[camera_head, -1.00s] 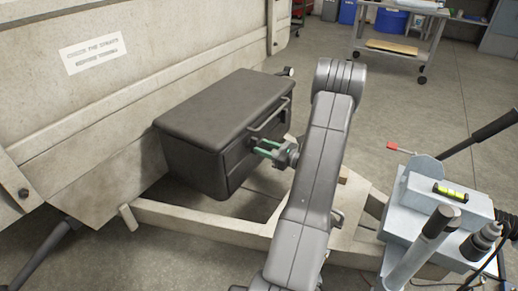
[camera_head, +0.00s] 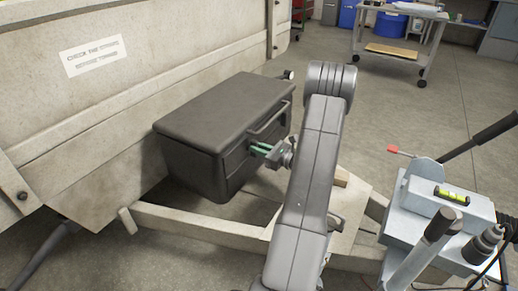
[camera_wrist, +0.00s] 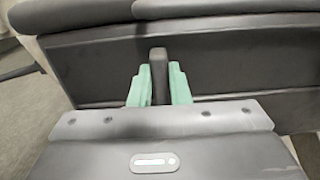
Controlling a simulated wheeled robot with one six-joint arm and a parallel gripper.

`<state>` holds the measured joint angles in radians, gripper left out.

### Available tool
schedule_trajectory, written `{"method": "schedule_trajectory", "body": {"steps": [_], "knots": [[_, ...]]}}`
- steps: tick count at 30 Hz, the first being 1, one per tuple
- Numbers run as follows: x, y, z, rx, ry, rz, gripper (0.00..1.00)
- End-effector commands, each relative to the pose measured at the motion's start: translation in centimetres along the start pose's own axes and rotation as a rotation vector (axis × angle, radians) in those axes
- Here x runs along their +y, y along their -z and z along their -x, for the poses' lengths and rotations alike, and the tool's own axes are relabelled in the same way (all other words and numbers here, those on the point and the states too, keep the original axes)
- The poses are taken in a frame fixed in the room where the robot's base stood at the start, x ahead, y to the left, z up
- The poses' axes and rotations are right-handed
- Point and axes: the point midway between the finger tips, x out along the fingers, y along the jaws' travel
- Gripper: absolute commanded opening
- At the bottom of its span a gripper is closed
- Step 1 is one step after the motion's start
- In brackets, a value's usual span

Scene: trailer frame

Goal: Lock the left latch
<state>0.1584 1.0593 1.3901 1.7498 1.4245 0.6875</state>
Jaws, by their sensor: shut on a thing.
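A dark grey toolbox (camera_head: 225,125) with its lid down sits on the trailer frame, and a bar handle (camera_head: 269,119) runs along its front. My gripper (camera_head: 258,149) is at the box's front face, below the handle. In the wrist view the green fingers (camera_wrist: 158,87) are shut on a dark upright latch (camera_wrist: 158,72), which stands against the front face just under the lid edge. The latch's lower part is hidden behind my gripper body. I cannot tell from the head view how the latch sits, as the fingers cover it.
The trailer's pale side wall (camera_head: 110,110) with a printed label (camera_head: 93,56) stands behind the box. The pale frame beam (camera_head: 195,223) runs below it. A grey hitch unit with a level vial (camera_head: 452,194) is at the right. A wheeled cart (camera_head: 400,40) stands far back.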

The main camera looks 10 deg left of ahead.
Motion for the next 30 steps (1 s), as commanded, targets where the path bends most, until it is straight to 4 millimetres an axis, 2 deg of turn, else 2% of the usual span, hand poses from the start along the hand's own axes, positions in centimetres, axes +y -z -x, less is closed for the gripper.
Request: {"method": "schedule_trajectory", "body": {"steps": [11,30], "knots": [[-0.15,-0.37,0.04,0.002,0.0,-0.179,0.0],[-0.71,0.08,0.06,0.002,0.0,-0.778,0.0]]}}
